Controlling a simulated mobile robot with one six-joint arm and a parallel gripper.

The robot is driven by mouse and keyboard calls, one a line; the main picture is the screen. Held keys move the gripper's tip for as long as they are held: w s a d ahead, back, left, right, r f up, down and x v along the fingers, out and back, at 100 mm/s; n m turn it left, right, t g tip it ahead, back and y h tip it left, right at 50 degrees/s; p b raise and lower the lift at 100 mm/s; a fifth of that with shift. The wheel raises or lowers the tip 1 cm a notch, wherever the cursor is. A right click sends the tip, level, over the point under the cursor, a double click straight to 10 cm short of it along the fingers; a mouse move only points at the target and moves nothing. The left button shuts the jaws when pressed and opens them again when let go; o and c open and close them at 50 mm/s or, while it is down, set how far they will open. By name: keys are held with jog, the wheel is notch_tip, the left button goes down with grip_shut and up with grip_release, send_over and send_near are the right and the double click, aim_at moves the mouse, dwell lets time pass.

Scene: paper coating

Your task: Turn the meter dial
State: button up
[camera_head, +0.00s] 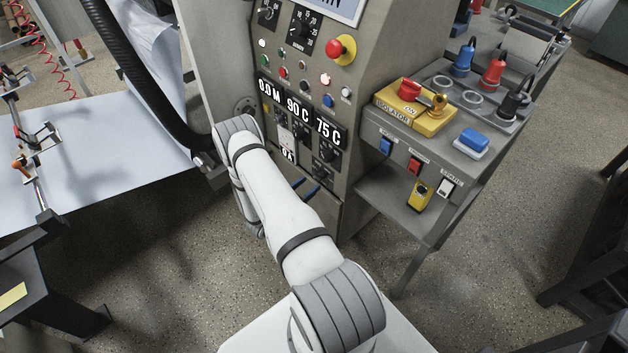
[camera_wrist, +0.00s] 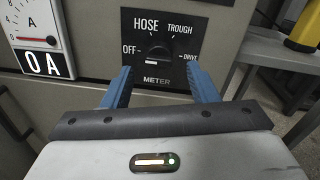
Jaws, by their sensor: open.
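The meter dial (camera_wrist: 157,51) is a dark knob on a black plate with the labels OFF, HOSE, TROUGH and DRIVE, and METER below. A pale mark shows at its lower edge; I cannot tell which setting it points to. My gripper (camera_wrist: 160,71) is open, its two blue fingers apart, below and in front of the dial with nothing between them. Whether the fingertips touch the panel is unclear. In the head view, the blue fingers (camera_head: 305,187) show at the cabinet's lower front, beyond my white arm.
The grey cabinet (camera_head: 352,140) carries a red emergency button (camera_head: 341,49), several small buttons and number displays (camera_head: 299,112). A gauge (camera_wrist: 36,22) is left of the dial. A side shelf with a yellow isolator box (camera_head: 416,108) juts out at right. White paper (camera_head: 110,150) lies at left.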

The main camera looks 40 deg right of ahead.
aim_at(319, 176)
jog(key=shift+w+d, duration=0.15)
jog(key=shift+d, duration=0.95)
jog(key=shift+w+d, duration=0.15)
jog(key=shift+d, duration=0.9)
jog(key=shift+c, duration=0.3)
